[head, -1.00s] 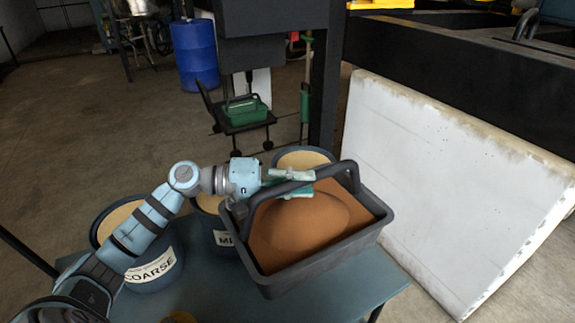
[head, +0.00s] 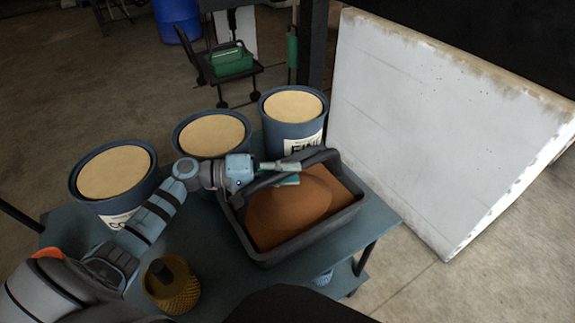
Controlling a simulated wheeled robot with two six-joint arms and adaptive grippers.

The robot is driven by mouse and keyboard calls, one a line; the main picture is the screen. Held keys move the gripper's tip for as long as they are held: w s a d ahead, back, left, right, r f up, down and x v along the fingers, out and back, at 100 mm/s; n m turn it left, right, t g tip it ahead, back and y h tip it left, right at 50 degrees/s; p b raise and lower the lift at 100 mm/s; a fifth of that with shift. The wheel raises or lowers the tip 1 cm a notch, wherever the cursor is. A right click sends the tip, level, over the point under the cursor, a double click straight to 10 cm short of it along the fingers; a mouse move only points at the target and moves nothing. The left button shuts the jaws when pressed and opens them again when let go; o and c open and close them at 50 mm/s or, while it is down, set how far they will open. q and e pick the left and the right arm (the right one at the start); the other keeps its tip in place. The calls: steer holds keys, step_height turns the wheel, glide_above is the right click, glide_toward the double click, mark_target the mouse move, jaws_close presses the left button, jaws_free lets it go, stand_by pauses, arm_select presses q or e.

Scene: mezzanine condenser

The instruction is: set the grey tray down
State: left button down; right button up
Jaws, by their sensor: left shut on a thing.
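The grey tray (head: 318,236) is a dark box with an arched carrying handle, filled with a mound of brown, sand-like material (head: 290,200). My left gripper (head: 288,173) reaches in from the left and is shut on the handle. The tray looks about level, over the right part of the blue-grey table (head: 212,262). Its underside is hidden, so I cannot tell whether it touches the tabletop. My right gripper is not in view.
Three blue tubs with pale fill stand behind: left (head: 115,172), middle (head: 212,135), and right (head: 293,108), close behind the tray. A ribbed yellow-brown object (head: 172,290) stands at front left. A white panel (head: 430,140) leans at right. Some tabletop is bare left of the tray.

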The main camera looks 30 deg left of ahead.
arm_select(q)
steer(key=shift+r, duration=0.2)
steer(key=c, duration=1.8)
jaws_free()
steer(key=shift+f, duration=0.2)
steer(key=o, duration=0.3)
steer(key=shift+o, duration=0.2)
steer(key=shift+s+r, duration=0.1)
steer(key=shift+r, duration=0.1)
steer(key=v, duration=0.7)
steer(key=shift+p, duration=0.3)
steer(key=shift+s+a, duration=0.15)
